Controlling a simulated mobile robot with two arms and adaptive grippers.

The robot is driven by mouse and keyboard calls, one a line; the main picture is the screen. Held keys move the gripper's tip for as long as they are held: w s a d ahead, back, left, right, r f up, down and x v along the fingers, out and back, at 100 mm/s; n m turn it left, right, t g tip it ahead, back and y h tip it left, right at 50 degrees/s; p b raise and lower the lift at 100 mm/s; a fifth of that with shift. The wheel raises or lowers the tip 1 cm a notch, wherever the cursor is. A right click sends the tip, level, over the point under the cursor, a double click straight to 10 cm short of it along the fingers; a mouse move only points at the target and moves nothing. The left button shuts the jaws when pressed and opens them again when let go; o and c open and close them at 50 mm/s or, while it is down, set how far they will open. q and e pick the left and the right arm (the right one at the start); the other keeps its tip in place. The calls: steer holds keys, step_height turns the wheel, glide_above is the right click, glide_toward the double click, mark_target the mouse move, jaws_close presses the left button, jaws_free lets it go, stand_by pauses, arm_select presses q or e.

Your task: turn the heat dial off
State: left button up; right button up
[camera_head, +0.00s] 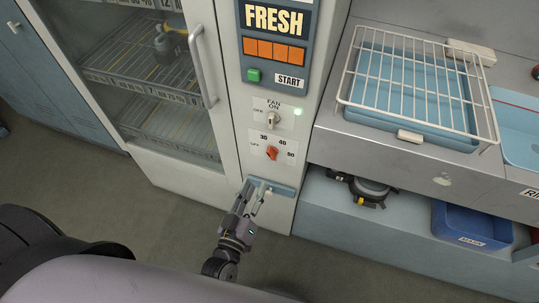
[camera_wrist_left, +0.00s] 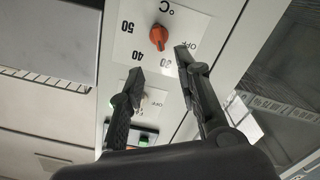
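The heat dial (camera_head: 272,152) is a small orange-red knob on a white plate marked OFF, 30, 40 and 50, on the cabinet's front column. I cannot tell exactly which mark it points to. It also shows in the left wrist view (camera_wrist_left: 158,37), upside down, just beyond the fingertips. My left gripper (camera_head: 257,190) is below the dial in the head view, fingers pointing up. In the wrist view the left gripper (camera_wrist_left: 160,70) has its fingers apart, with nothing between them and not touching the dial. My right gripper is out of view.
Above the dial are the fan switch (camera_head: 272,119), a lit green lamp and a green start button (camera_head: 254,75). A glass door with a handle (camera_head: 201,68) is to the left. A counter with a wire rack (camera_head: 418,80) and a shelf with a blue bin (camera_head: 470,224) are to the right.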

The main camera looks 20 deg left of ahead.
mark_target(269, 156)
arm_select(q)
steer(key=w, duration=1)
steer(key=shift+w+d+p, duration=0.15)
steer(key=shift+d+p, duration=0.1)
steer(key=shift+p, duration=0.05)
steer(key=shift+w, duration=0.7)
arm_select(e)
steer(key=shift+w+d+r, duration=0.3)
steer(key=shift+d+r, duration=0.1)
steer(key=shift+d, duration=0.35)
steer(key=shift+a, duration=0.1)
arm_select(q)
steer(key=c, duration=0.4)
jaws_close()
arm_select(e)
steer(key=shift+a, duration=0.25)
